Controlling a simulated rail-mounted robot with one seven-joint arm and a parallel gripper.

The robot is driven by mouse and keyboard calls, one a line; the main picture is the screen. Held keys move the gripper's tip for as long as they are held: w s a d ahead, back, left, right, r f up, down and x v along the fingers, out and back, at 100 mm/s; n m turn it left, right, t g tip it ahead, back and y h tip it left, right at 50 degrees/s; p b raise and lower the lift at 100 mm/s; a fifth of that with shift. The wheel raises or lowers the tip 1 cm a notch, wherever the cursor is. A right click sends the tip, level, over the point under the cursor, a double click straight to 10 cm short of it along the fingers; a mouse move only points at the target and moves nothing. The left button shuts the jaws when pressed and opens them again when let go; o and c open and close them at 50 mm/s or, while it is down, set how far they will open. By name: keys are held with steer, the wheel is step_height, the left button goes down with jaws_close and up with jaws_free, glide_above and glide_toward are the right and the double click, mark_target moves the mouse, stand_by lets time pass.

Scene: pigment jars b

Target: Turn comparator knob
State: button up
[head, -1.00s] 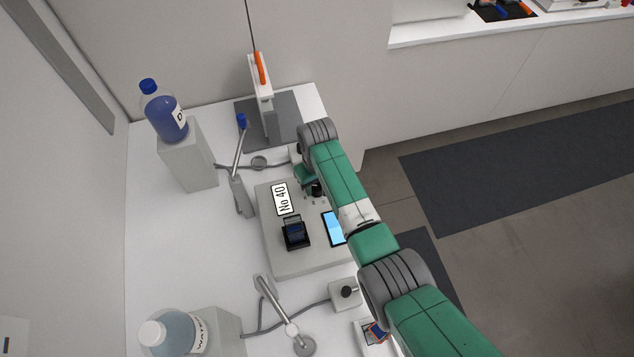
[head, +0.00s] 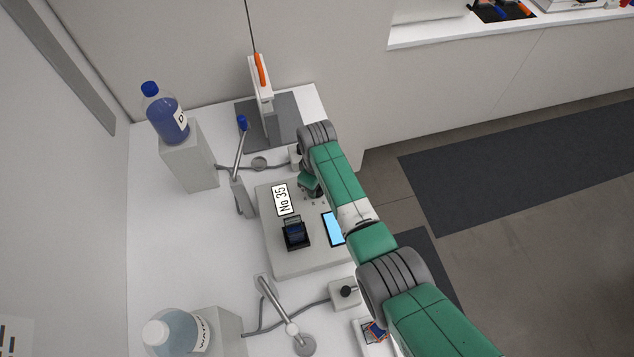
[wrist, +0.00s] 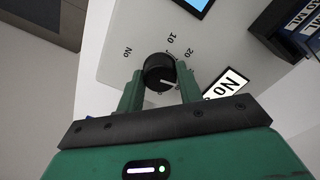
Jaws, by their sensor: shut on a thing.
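The comparator (head: 292,263) is a pale grey box on the white bench, with a blue screen (head: 333,229) and a label plate (head: 282,199) reading "No 35". Its black knob (wrist: 159,72) shows in the wrist view, with a white pointer line and printed marks such as 10 and 20 around it. My green gripper (wrist: 159,90) is shut on the knob, one finger on each side. In the head view my gripper is over the far right part of the comparator, where my arm mostly hides the knob.
A dark sample holder (head: 296,234) stands on the comparator. A blue-liquid bottle (head: 166,115) and a water bottle (head: 172,335) stand on grey blocks at left. Jointed metal stands (head: 240,165) and a small knob box (head: 345,293) are nearby.

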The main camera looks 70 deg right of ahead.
steer(key=n, duration=0.5)
steer(key=shift+n+p, duration=0.3)
steer(key=shift+n, duration=2.2)
steer(key=o, duration=1)
step_height(320, 180, up, 8)
steer(key=shift+f+p, duration=0.1)
steer(key=shift+p, duration=0.5)
